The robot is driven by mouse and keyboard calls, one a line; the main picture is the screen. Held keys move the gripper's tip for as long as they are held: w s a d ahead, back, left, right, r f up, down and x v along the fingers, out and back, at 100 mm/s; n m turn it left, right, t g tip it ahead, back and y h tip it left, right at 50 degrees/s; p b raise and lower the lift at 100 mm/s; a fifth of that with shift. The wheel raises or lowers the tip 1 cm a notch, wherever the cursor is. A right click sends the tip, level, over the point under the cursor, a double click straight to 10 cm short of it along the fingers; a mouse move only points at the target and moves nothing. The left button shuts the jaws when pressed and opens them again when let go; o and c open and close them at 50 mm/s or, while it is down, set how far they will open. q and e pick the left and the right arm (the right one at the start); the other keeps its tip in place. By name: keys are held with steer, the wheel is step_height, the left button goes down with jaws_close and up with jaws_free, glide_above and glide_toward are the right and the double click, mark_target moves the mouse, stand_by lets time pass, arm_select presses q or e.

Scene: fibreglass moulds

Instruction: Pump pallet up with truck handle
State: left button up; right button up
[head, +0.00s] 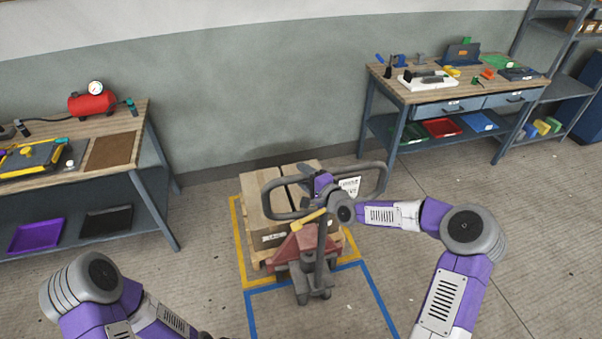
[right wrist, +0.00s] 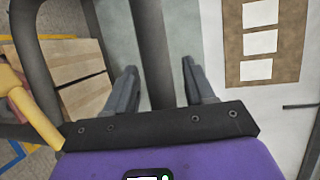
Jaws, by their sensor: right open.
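The pallet truck (head: 300,246) is red with a dark upright tiller and stands at the near side of a loaded pallet. Its handle (head: 281,215) is a wide grey loop at the top of the tiller. A yellow lever (head: 309,218) sticks out beside it and also shows in the right wrist view (right wrist: 30,108). My right gripper (head: 322,181) is at the handle loop. In the right wrist view its two fingers (right wrist: 158,85) are apart, with a dark handle bar (right wrist: 148,35) showing between them. The jaws are not closed on it. My left gripper is out of view.
Cartons (head: 258,208) sit on the pallet inside a yellow floor outline (head: 237,235). A blue floor outline (head: 262,290) lies in front. Workbenches stand at left (head: 140,125) and right (head: 385,85). Open floor lies between them, around the truck.

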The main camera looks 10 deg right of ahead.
steer(key=shift+x, duration=0.9)
steer(key=shift+c, duration=0.3)
jaws_close()
